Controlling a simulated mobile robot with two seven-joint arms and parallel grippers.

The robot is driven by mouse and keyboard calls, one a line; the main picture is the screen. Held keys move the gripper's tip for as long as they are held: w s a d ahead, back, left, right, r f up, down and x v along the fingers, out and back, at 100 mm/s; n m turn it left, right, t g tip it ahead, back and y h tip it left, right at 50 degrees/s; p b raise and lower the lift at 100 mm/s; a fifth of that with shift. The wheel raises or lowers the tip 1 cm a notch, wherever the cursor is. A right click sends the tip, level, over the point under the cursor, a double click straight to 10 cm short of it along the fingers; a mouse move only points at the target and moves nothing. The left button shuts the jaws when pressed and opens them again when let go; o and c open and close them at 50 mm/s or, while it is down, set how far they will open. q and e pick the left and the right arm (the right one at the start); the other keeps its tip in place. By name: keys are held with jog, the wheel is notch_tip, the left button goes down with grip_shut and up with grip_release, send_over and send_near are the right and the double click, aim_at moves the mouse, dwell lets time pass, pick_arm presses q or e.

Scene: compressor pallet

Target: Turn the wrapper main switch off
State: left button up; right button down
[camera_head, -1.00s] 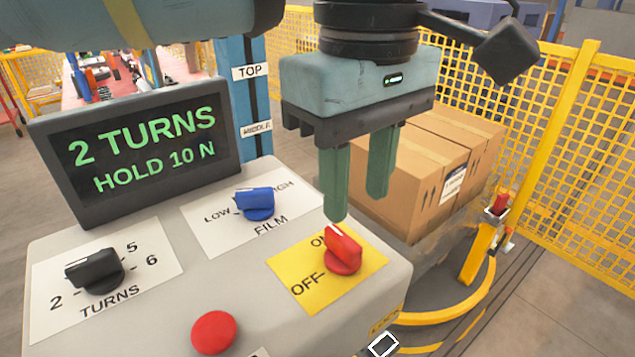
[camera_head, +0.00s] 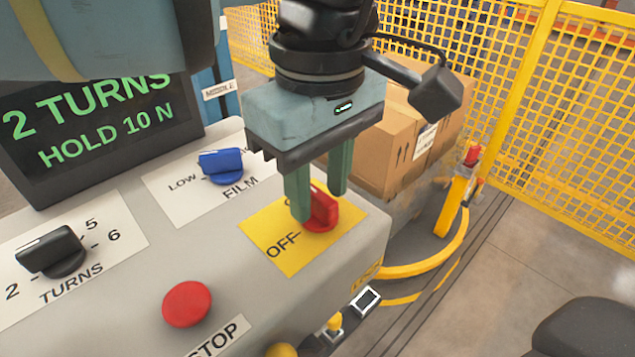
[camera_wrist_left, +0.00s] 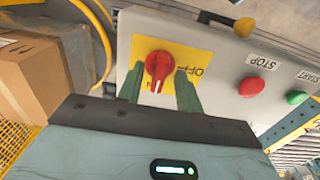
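The wrapper main switch is a red rotary knob (camera_head: 321,209) on a yellow plate (camera_head: 283,253) marked ON and OFF. Its handle points toward ON, which is mostly hidden behind a finger in the head view. My left gripper (camera_head: 319,190) points down with its green fingers apart, one on each side of the knob. In the left wrist view, the knob (camera_wrist_left: 158,70) sits between the fingertips (camera_wrist_left: 159,86), with visible gaps, so I see no grip on it. The OFF label is to its right there. My right gripper is not in view.
On the same panel are the blue FILM knob (camera_head: 222,165), the black TURNS knob (camera_head: 50,250) and a red STOP button (camera_head: 187,304). A display (camera_head: 95,130) reads 2 TURNS, HOLD 10 N. Cartons (camera_head: 392,140) and a yellow mesh fence (camera_head: 590,130) stand beyond.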

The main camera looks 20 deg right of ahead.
pick_arm(q)
jog(key=shift+f, duration=0.3)
grip_shut()
